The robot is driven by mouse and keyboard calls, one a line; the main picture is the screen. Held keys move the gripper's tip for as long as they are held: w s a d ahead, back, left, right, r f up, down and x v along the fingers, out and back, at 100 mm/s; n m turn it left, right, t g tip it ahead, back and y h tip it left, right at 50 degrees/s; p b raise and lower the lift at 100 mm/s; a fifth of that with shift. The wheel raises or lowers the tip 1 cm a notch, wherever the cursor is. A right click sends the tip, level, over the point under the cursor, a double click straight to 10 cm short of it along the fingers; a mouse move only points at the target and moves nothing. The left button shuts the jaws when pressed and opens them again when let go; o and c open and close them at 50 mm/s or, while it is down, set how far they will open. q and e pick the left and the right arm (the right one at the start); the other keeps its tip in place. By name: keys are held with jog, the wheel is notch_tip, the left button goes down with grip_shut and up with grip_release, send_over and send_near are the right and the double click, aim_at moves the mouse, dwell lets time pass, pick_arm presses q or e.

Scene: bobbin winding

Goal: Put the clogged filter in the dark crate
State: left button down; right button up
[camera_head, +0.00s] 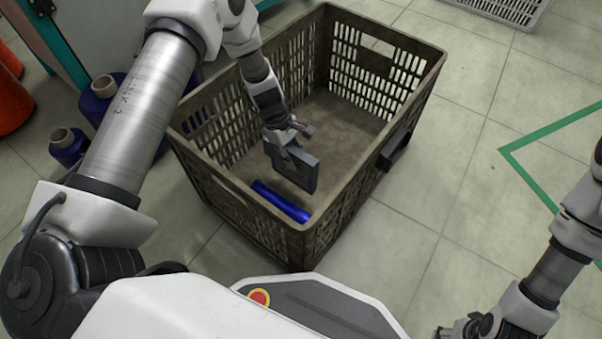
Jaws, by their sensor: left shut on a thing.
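The dark crate (302,240) is a large slatted, open-topped box standing on the floor in front of me. My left gripper (290,143) reaches down inside its walls and is shut on a dark grey flat panel, which looks like the clogged filter (301,173). The filter is held tilted within the crate, near its middle. I cannot tell whether its lower edge touches the crate floor. My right gripper (472,328) is low at the bottom right, outside the crate and partly cut off. Its fingers are too unclear to judge.
A blue cylinder (281,201) lies in the crate near its front wall, close below the filter. Blue thread bobbins (68,146) stand to the left, with an orange object (12,92) beyond. A pale grate (500,8) lies at the top right. The tiled floor to the right is clear.

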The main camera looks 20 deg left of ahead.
pick_arm(q)
notch_tip(320, 180, down, 6)
jog(key=b, duration=0.3)
jog(key=shift+f, duration=0.15)
pick_arm(e)
notch_tip(320, 180, down, 4)
jog(key=shift+w+r, duration=0.1)
jog(key=shift+w, duration=0.05)
pick_arm(q)
jog(key=c, duration=0.9)
grip_release()
jog(key=shift+c, duration=0.2)
